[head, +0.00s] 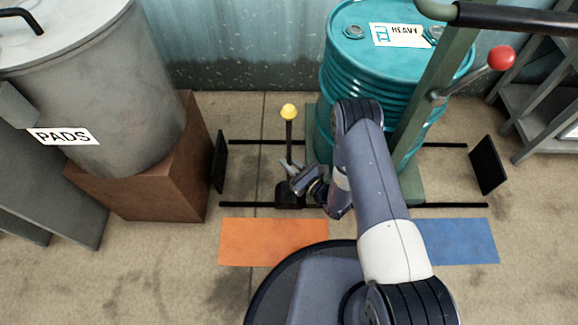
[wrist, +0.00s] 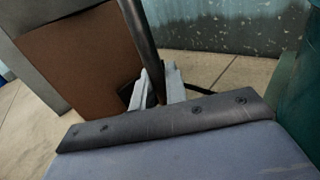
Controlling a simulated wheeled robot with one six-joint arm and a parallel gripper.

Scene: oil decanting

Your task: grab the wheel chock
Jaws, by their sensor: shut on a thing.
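The wheel chock (head: 289,142) stands upright on the floor, left of the drum's green frame. It has a dark block at the bottom and a thin dark post with a yellow knob on top. My gripper (head: 288,172) is at the lower part of the post, just above the block. In the wrist view the post (wrist: 143,40) runs down between the two pale fingers of my gripper (wrist: 158,88), which are shut on it. The chock's block is partly hidden by my gripper in the head view and not clearly visible in the wrist view.
A teal drum (head: 345,75) labelled HEAVY stands right behind my arm, with a green frame (head: 435,90) beside it. A grey PADS bin (head: 120,100) sits on a brown block (head: 160,190) at left. Orange (head: 270,241) and blue (head: 462,241) floor patches lie in front.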

